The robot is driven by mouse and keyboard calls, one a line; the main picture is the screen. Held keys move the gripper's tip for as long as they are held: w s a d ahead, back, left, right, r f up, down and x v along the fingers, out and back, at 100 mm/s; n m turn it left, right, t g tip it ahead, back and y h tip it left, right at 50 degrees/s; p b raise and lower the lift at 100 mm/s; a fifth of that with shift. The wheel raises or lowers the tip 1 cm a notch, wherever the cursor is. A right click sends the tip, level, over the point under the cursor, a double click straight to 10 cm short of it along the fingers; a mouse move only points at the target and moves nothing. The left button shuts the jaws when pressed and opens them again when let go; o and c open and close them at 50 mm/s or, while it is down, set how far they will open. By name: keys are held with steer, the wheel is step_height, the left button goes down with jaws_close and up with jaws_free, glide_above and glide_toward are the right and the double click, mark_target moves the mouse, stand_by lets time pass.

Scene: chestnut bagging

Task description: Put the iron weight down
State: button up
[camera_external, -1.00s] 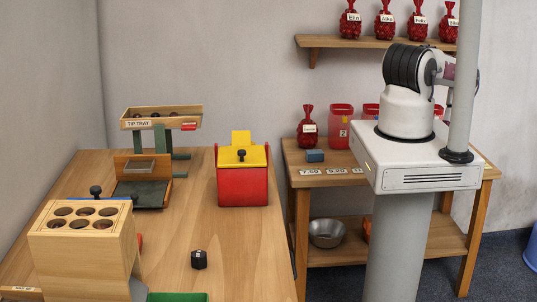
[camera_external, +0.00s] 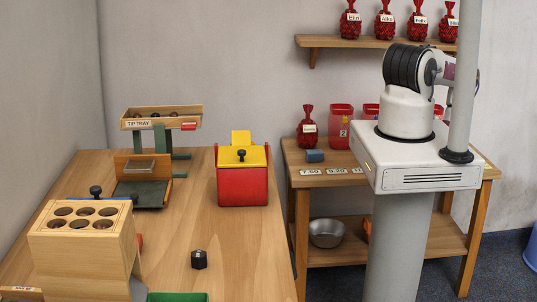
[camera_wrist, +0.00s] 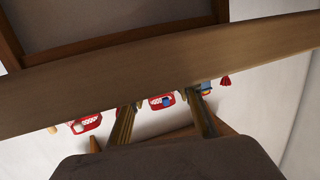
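A small black faceted block with a white mark, which looks like the iron weight (camera_external: 199,259), rests on the wooden table (camera_external: 235,240) in the external view. Nothing touches it there, and bare tabletop surrounds it. My gripper does not show in the external view; only my base and shoulder are seen, at the right. In the wrist view a dark grey rounded shape fills the bottom, with two narrow brownish bars above it. I cannot tell whether these bars are my fingers. No weight is recognisable in the wrist view.
A red box with a yellow lid (camera_external: 242,188) stands behind the weight. A wooden block with round holes (camera_external: 85,240) is at front left, a green tray (camera_external: 178,297) at the front edge. The tip tray (camera_external: 138,124) stands at the back. A wooden plank (camera_wrist: 150,75) crosses the wrist view.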

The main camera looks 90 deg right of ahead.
steer(key=shift+v, duration=3.7)
steer(key=shift+c, duration=1.4)
